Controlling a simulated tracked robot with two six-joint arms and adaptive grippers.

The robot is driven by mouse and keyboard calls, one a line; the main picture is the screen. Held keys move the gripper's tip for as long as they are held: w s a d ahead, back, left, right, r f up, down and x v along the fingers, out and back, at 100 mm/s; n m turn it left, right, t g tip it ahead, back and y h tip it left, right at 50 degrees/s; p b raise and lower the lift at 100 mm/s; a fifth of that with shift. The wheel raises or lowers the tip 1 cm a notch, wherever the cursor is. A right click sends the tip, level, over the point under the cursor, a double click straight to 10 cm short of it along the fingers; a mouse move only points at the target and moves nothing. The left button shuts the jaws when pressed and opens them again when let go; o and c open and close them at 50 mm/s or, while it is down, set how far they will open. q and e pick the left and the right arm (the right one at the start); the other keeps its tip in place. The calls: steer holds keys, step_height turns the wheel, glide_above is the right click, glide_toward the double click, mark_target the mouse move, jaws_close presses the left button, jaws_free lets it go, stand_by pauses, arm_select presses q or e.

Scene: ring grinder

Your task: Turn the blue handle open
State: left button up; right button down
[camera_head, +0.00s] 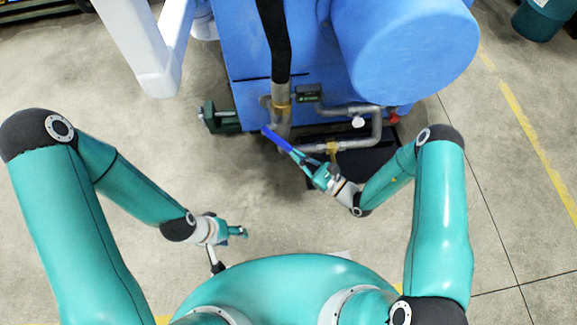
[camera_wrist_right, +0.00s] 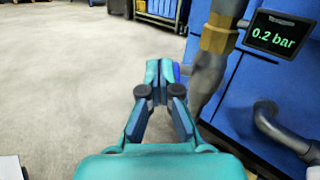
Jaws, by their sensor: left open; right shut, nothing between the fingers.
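The blue handle (camera_head: 275,138) is a short bar on the pipe at the front of the blue machine, slanting down to the right in the head view. My right gripper (camera_head: 298,156) is shut, with its fingertips at the handle's lower right end. In the right wrist view, the shut fingertips (camera_wrist_right: 158,76) have a sliver of the blue handle (camera_wrist_right: 177,73) just to their right; the rest is hidden. I cannot tell whether they touch it. My left gripper (camera_head: 240,231) is open and empty above the floor, away from the machine.
The blue machine (camera_head: 245,45) fills the top middle. A grey pipe (camera_wrist_right: 208,78) with a brass collar (camera_wrist_right: 218,38) stands right of my right gripper. A pressure display (camera_wrist_right: 280,35) reads 0.2 bar. A green clamp-like part (camera_head: 222,119) lies left of the pipe. The floor at left is clear.

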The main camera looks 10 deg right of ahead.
mark_target(277, 139)
steer(key=s+d+f+m+t+h+b, duration=0.1)
steer(key=d+f+m+b, duration=0.1)
steer(key=f, duration=0.4)
steer(key=s+d+f+m+h+b, duration=0.1)
steer(key=s+d+f+h+b, duration=0.1)
steer(key=f, duration=0.4)
arm_select(q)
step_height(277, 139, down, 9)
steer(key=b, duration=0.2)
steer(key=shift+b, duration=0.4)
arm_select(e)
steer(key=w+a+r, duration=0.3)
steer(key=w+a, duration=0.3)
steer(key=w, duration=0.3)
steer(key=shift+r, duration=0.15)
steer(key=shift+a, duration=0.1)
